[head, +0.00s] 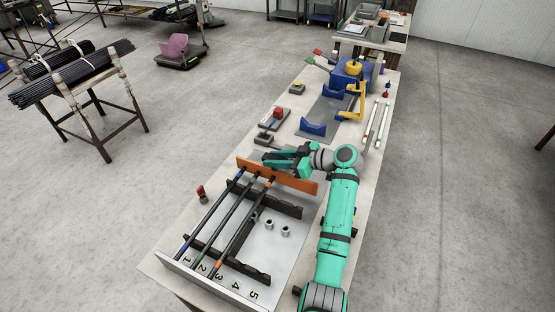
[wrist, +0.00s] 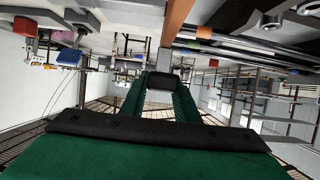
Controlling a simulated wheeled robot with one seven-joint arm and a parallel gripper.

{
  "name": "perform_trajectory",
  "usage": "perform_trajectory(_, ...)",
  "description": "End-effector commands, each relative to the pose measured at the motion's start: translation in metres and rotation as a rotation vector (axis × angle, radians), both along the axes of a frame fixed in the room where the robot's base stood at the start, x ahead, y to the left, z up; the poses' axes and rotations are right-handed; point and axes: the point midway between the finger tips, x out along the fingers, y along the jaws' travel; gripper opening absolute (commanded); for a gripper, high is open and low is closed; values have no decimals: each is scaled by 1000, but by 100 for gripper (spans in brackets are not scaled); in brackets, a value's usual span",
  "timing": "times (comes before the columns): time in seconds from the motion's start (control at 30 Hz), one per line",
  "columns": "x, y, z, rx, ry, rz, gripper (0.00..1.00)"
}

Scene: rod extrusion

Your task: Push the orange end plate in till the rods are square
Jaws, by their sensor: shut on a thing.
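The orange end plate (head: 300,183) stands on edge across the far ends of three dark rods (head: 229,222) in the head view. The rods have coloured bands and lie side by side across two black notched supports (head: 281,206). Their near ends are by the numbered end wall (head: 215,284). My gripper (head: 270,159) is at the plate's far side, near its upper edge. The plate (wrist: 178,20) shows beyond the fingertips. Whether they touch it is unclear.
Two grey nuts (head: 270,226) lie right of the rods, and a small red-topped item (head: 201,193) stands left. Beyond the plate are a grey block (head: 265,139), blue cradles (head: 313,128) and a yellow-blue machine (head: 352,75). My arm runs along the bench's right side.

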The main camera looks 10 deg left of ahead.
Motion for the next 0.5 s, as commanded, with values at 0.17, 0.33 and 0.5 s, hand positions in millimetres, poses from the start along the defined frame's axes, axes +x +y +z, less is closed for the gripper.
perform_trajectory(0.17, 0, 0, 1, 0, 0, 0, 0)
perform_trajectory(0.33, -1, 1, 0, -1, 1, 1, 0)
perform_trajectory(0.5, -1, 1, 0, 0, 2, 1, 47)
